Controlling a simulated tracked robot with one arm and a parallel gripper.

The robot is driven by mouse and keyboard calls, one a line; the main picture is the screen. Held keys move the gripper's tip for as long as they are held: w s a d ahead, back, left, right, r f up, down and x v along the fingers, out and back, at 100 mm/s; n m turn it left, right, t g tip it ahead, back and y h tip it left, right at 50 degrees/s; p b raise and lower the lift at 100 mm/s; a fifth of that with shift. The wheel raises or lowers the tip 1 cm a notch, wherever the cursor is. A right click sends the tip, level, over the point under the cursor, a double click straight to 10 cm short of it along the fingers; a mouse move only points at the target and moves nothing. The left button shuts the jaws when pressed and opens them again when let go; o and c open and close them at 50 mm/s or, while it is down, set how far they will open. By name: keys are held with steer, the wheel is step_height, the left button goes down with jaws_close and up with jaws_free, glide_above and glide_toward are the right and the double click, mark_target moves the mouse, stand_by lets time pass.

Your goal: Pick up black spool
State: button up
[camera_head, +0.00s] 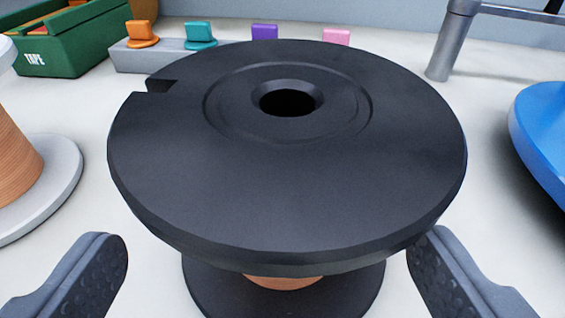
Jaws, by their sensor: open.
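The black spool (280,195) stands upright on the light surface, large in the middle of the view. Its wide top flange has a round centre hole and a notch at the left rim. Copper-coloured winding shows in a small strip below the flange, with the dark lower flange beneath. My gripper (268,262) is open, one finger at the lower left and one at the lower right. The right fingertip appears close to the flange's rim; I cannot tell if it touches. Nothing is held between the fingers. Most of the winding is hidden by the top flange.
A white spool with copper-coloured winding (14,165) stands at the left. A blue round thing (545,135) is at the right edge. Behind are a green box marked TAPE (75,45), a grey block with coloured pegs (160,57), and a metal post (452,42).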

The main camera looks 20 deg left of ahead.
mark_target(292, 140)
steer(key=x, duration=0.1)
steer(key=b+x, duration=0.1)
steer(key=x, duration=0.1)
steer(key=b+x, duration=0.1)
steer(key=shift+w+d+f, duration=0.15)
steer(key=shift+w+f, duration=0.05)
steer(key=shift+w, duration=0.5)
steer(key=c, duration=1.6)
steer(key=shift+r, duration=0.15)
steer(key=shift+r+p, duration=0.8)
steer(key=shift+r, duration=0.75)
steer(key=shift+s+r, duration=0.15)
steer(key=shift+r, duration=0.1)
steer(key=shift+s+a+f+v, duration=0.1)
steer(key=shift+s+f+v, duration=0.3)
steer(key=shift+v, duration=2.15)
steer(key=shift+s+a+f+v, duration=0.1)
steer(key=shift+f+v, duration=0.6)
steer(key=shift+v, duration=1.85)
steer(key=shift+s+a+f+v, duration=0.15)
steer(key=shift+f+v, duration=0.4)
steer(key=shift+v, duration=2)
